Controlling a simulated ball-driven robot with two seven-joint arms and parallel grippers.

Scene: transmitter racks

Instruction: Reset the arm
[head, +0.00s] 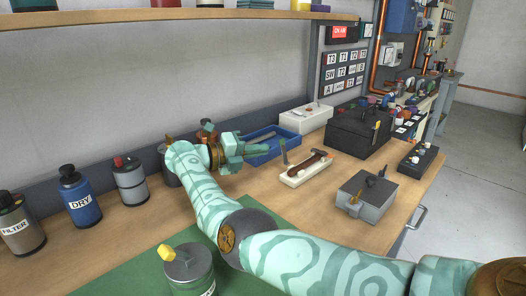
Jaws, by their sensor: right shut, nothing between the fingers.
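My right arm, patterned in pale and dark teal, comes in from the lower right and reaches across the workbench (330,217). My right gripper (258,148) is at the arm's far end, pointing right, in front of the blue tray (285,136) and overlapping its left end in the picture. It is shut with nothing between its fingers. I cannot tell its exact height above the bench. My left gripper is not in view.
Blue (80,197) and grey (131,182) canisters stand left. A shelf (150,15) hangs above.

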